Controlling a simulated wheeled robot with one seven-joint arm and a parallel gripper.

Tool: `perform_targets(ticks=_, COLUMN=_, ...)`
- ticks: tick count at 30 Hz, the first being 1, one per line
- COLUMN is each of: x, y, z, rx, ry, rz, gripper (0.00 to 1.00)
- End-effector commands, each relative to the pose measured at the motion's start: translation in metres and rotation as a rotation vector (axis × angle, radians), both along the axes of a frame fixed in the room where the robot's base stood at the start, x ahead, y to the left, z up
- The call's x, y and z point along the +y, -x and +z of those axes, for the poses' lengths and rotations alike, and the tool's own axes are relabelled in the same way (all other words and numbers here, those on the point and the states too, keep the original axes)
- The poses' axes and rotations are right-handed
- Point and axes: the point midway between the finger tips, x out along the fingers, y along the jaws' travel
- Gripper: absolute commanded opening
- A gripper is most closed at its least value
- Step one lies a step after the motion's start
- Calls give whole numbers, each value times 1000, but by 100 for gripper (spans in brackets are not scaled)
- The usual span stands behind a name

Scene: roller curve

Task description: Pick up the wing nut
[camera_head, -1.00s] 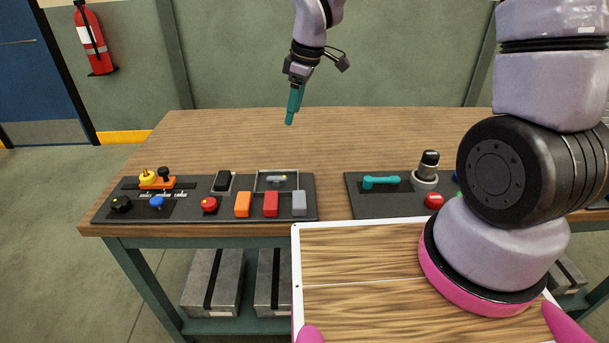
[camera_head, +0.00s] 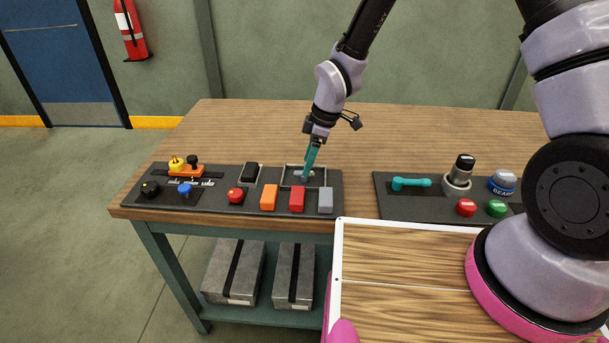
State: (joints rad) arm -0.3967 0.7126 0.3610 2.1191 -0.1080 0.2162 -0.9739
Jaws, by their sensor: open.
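A small pale grey piece (camera_head: 297,173), which looks like the wing nut, lies in a shallow square tray (camera_head: 325,178) at the back right of the left dark panel. It is too small to make out its wings. My gripper (camera_head: 306,175), with teal fingers, points down over the tray.
The left panel (camera_head: 218,200) also carries a black block (camera_head: 251,173), a red button (camera_head: 235,195), and orange, red and grey blocks in front of the tray. A teal handle (camera_head: 411,183) is on the right panel. The table behind (camera_head: 250,130) is clear.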

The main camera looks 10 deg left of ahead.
Motion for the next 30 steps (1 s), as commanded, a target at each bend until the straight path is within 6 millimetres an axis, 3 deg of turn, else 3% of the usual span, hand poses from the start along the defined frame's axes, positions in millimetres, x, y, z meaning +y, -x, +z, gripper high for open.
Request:
perform_targets(ticks=6, x=7, y=3, z=-28, rx=1, ry=1, rz=0, gripper=66)
perform_targets(ticks=14, x=8, y=3, z=-31, rx=0, ry=1, rz=0, gripper=66)
perform_targets(ticks=15, x=7, y=3, z=-31, rx=0, ry=1, rz=0, gripper=59)
perform_targets(ticks=20, x=7, y=3, z=-31, rx=0, ry=1, rz=0, gripper=0)
perform_targets(ticks=30, x=8, y=2, z=-27, rx=-1, ry=0, rz=0, gripper=0)
